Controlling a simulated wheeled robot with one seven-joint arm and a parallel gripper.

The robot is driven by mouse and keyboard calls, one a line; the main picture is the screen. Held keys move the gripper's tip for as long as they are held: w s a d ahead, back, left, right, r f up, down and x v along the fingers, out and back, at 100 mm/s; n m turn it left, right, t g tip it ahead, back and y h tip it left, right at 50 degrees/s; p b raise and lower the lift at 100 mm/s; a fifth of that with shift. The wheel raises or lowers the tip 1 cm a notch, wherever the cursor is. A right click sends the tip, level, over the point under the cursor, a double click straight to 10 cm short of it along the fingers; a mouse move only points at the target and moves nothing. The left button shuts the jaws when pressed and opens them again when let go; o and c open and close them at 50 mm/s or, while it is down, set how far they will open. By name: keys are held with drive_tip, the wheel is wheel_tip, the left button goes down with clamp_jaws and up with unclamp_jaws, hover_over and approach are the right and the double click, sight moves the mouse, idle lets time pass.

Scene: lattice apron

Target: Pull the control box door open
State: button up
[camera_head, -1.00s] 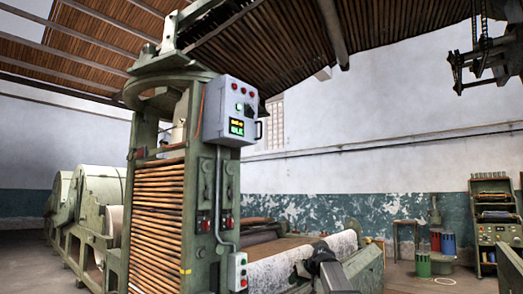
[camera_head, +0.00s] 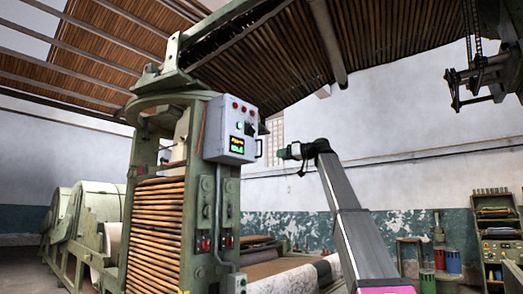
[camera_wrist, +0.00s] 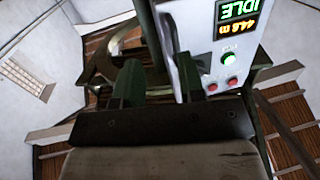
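The grey control box (camera_head: 222,135) is mounted high on the green machine column. Its front has red and green buttons and a small lit display, and its door looks shut. A dark bar handle (camera_head: 259,148) is on its right edge. My gripper (camera_head: 280,153) is raised just right of the handle, apart from it in the head view. The box face (camera_wrist: 212,50) appears upside down beside the right finger there; I cannot make out the handle clearly.
The green machine column (camera_head: 200,225) stands under the box, with a roller bed (camera_head: 285,275) to its right. A chain hoist (camera_head: 480,75) hangs at upper right. A rack (camera_head: 494,235) stands far right. The air right of the box is otherwise clear.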

wheel_tip(320, 180, up, 4)
drive_tip(key=s, duration=0.1)
drive_tip(key=shift+n, duration=0.3)
drive_tip(key=x, duration=1)
drive_tip(key=shift+s+a+r, duration=0.15)
drive_tip(key=shift+a, duration=0.4)
clamp_jaws()
